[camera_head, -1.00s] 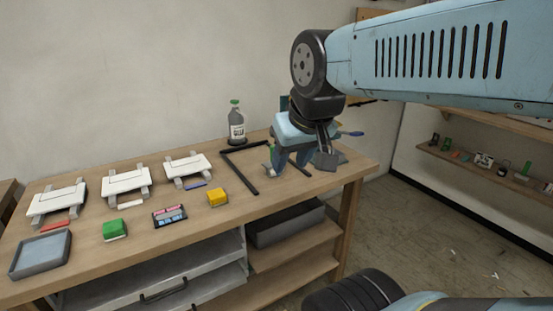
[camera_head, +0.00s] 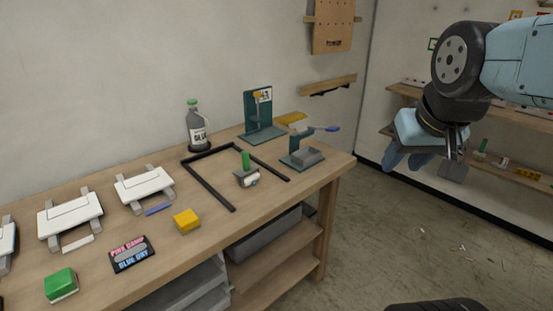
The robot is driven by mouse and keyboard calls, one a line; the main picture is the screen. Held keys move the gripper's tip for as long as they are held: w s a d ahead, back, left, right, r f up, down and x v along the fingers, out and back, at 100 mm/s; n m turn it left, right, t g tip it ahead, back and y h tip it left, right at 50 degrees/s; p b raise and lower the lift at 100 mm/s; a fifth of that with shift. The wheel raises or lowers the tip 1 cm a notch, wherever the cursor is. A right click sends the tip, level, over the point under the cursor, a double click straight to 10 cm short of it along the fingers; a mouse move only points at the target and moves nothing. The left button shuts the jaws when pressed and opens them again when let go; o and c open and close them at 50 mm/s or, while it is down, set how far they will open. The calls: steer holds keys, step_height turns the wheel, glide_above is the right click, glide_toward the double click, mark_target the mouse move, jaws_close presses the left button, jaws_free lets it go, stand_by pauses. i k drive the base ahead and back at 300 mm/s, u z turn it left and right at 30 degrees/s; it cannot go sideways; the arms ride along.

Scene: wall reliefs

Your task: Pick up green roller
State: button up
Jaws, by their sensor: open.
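A small roller with a green upright handle (camera_head: 245,160) sits on the workbench, inside the black frame. A grey part and a white cylinder show at its base; I cannot tell exactly how they join.
The black frame (camera_head: 209,185) lies on the bench (camera_head: 220,230). Yellow (camera_head: 187,221) and green (camera_head: 61,284) blocks lie in front.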

mark_target(248, 168)
steer(key=u, duration=0.75)
steer(key=i, duration=0.1)
steer(key=z, duration=1.95)
steer(key=k, duration=1.3)
steer(key=u, duration=1.35)
steer(key=i, duration=1)
